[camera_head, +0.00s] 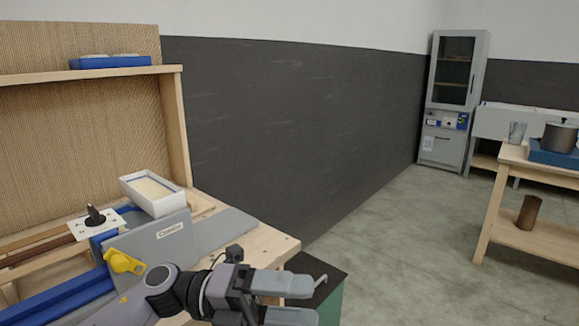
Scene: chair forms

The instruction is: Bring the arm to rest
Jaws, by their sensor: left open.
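My left arm comes in from the bottom left, over the front corner of the wooden workbench (262,246). My left gripper (304,300) is at the bottom centre, with its two light grey fingers apart and pointing right. I see nothing between the fingers. It is beside a grey machine panel (150,247) with a yellow knob (123,262). The lower part of the gripper is cut off by the picture edge. My right gripper is not in view.
A white box (152,208) sits by the grey panel. A dark-topped green block (330,303) stands just beyond the gripper. A wooden table (514,160) with a pot (559,137) and a tall grey cabinet (441,148) stand at right. The floor between is clear.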

